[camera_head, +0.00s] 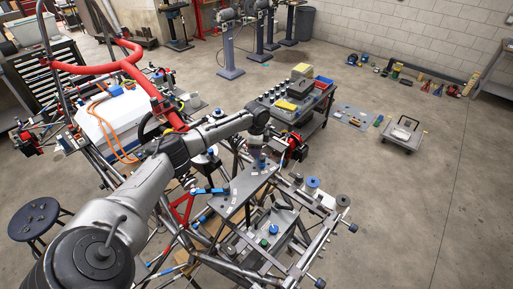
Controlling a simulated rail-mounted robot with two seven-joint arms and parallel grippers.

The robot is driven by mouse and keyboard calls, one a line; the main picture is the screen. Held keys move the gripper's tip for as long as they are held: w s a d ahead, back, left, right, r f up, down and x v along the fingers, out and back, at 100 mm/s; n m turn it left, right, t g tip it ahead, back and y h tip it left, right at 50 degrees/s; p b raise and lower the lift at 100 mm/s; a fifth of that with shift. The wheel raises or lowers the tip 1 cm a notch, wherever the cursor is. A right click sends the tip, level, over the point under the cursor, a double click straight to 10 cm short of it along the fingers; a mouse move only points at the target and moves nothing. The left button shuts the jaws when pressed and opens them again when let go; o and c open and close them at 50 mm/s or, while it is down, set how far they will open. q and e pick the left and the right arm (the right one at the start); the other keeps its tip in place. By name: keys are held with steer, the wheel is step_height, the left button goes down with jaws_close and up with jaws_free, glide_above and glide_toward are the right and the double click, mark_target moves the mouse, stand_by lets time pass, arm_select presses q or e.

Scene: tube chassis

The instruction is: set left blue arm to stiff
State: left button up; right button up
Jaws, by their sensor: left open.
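The tube chassis (300,262) stands in the lower middle, with a grey plate (240,192) on it. A small blue arm (210,190) with dark ends lies beside the left edge of this plate. I cannot tell its setting at this size. My left gripper (259,163) points down at the far end of the plate, to the right of and beyond this blue arm. It is open, and a small blue part shows at its tips; I cannot tell whether they touch. My right gripper is not in view.
A cart (318,117) with bins and jars stands behind the chassis. Red tubing (95,68) and a white box (112,116) are at the left. A round stool (36,216) stands at the lower left. A low trolley (402,135) is at the right, with open floor in front.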

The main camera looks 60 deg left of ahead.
arm_select(q)
steer(key=shift+f, duration=0.25)
steer(key=shift+c, duration=0.2)
jaws_close()
stand_by(0.3)
